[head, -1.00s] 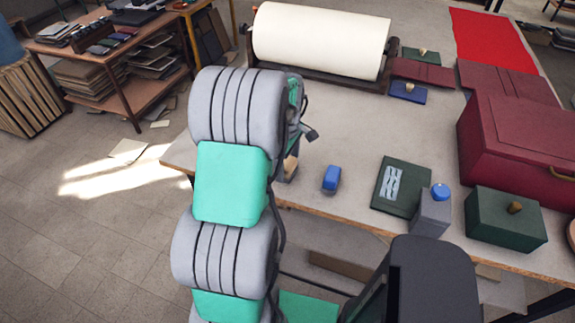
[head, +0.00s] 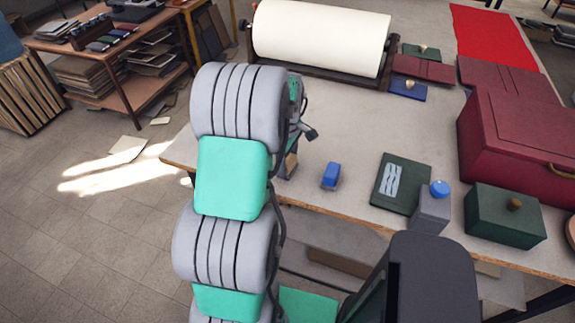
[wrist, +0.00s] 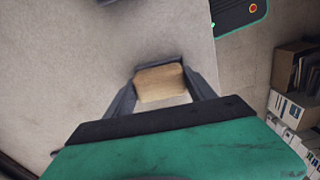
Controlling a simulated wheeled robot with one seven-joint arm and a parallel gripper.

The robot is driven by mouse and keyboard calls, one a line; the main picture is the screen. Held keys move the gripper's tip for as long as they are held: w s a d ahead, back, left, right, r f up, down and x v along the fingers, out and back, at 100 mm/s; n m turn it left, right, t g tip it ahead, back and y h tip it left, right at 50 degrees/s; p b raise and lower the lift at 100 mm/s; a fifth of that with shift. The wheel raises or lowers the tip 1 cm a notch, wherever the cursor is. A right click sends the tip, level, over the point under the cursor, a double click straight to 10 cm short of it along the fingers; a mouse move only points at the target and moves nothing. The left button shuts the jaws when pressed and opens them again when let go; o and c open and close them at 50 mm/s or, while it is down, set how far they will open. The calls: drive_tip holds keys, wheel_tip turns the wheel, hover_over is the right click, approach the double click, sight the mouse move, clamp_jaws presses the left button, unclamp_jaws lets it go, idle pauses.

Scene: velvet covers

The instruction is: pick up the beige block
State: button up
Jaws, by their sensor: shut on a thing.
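The beige block (wrist: 160,84) sits between the two fingers of my gripper (wrist: 160,76) in the wrist view, with a finger against each side. My gripper is shut on it. In the head view the block (head: 291,165) shows only in part, at the table's left front side, because my arm covers most of my gripper and some of the block. A dark shadow lies beside the block in the wrist view. I cannot tell whether its underside touches the table.
The table (head: 345,128) is bare behind the block. A small blue-topped item (head: 331,176) stands close to its right. Further right are a green panel (head: 388,190), a grey block with a blue knob (head: 430,210), a green box (head: 500,222) and a red box (head: 515,150). A cream roll (head: 320,40) lies behind.

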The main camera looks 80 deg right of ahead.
drive_tip(key=shift+c, duration=1.4)
drive_tip(key=shift+r, duration=0.1)
drive_tip(key=shift+r+b, duration=0.45)
drive_tip(key=shift+r, duration=0.1)
drive_tip(key=s+a+r+b, duration=0.4)
drive_tip(key=s+a+r, duration=0.2)
drive_tip(key=a+r, duration=0.5)
drive_tip(key=shift+a+r, duration=0.4)
drive_tip(key=shift+a, duration=0.5)
